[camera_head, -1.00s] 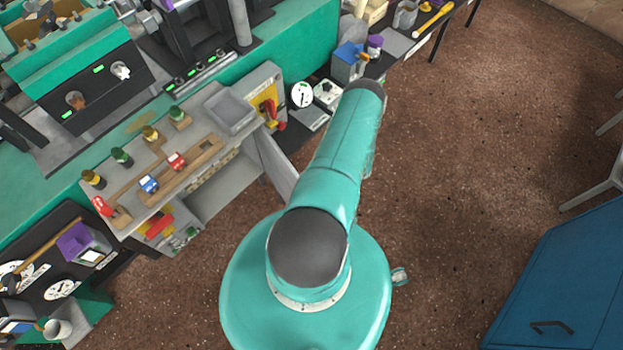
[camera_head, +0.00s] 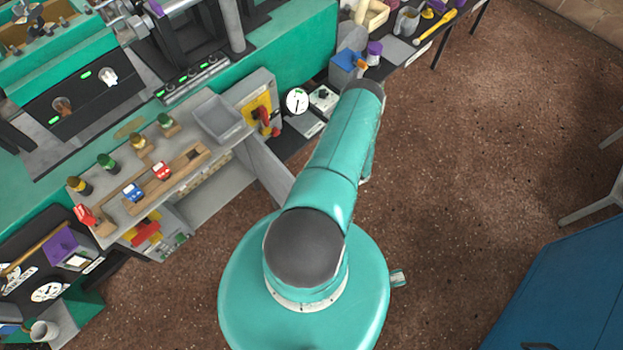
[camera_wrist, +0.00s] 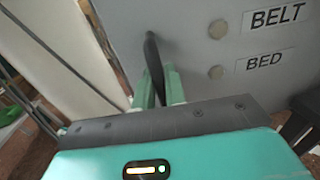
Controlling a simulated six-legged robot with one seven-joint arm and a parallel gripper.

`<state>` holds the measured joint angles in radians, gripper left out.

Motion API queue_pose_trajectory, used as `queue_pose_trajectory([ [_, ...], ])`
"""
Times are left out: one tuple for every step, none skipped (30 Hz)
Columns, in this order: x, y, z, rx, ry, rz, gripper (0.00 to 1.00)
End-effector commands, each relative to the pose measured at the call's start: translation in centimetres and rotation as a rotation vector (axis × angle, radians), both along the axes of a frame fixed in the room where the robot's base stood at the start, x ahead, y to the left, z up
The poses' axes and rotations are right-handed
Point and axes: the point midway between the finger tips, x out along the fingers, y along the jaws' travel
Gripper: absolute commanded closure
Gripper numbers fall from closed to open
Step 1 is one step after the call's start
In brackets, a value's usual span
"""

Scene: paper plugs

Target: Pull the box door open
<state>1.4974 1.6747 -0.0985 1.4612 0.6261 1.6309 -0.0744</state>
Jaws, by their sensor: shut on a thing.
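The grey box (camera_head: 194,197) stands at the front of the green bench in the head view. Its grey door (camera_head: 265,170) stands out from the box's right end, and the open inside shows to its left. In the wrist view the door (camera_wrist: 187,50) fills the upper right, with BELT and BED labels and two round knobs. A dark upright handle (camera_wrist: 153,55) is on it. My gripper (camera_wrist: 157,78) is shut on this handle, one green finger on each side. In the head view my arm hides the gripper and the door's outer end.
Small coloured plugs (camera_head: 133,192) and a grey tray (camera_head: 219,119) sit on the box top. A red lever (camera_head: 265,118) is on its right end. A blue cabinet (camera_head: 565,290) is at lower right. Brown floor (camera_head: 450,150) is clear between them.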

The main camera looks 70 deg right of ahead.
Motion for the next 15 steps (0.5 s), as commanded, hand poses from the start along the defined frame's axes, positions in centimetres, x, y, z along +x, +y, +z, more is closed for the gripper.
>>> queue_pose_trajectory([
  [0.15,-0.03,0.04,0.000,-0.002,-0.003,1.00],
  [0.15,-0.02,0.04,0.001,-0.003,-0.003,1.00],
  [0.16,-0.01,0.04,0.001,-0.003,-0.003,1.00],
  [0.17,-0.01,0.04,0.001,-0.003,-0.002,1.00],
  [0.17,-0.01,0.05,0.001,-0.003,-0.002,1.00],
  [0.17,-0.01,0.05,0.001,-0.003,-0.002,1.00],
  [0.18,-0.01,0.05,0.001,-0.003,-0.002,1.00],
  [0.17,-0.02,0.05,0.001,-0.003,-0.002,1.00],
  [0.18,-0.03,0.05,0.002,-0.003,-0.001,1.00],
  [0.19,-0.04,0.05,0.002,-0.003,-0.001,0.86],
  [0.18,-0.05,0.05,0.002,-0.003,-0.001,0.80],
  [0.16,-0.07,0.05,0.002,-0.003,-0.001,0.72],
  [0.15,-0.08,0.04,0.002,-0.003,0.000,0.70],
  [0.13,-0.09,0.04,0.001,-0.002,0.000,0.70],
  [0.11,-0.11,0.04,0.001,-0.002,0.000,0.70],
])
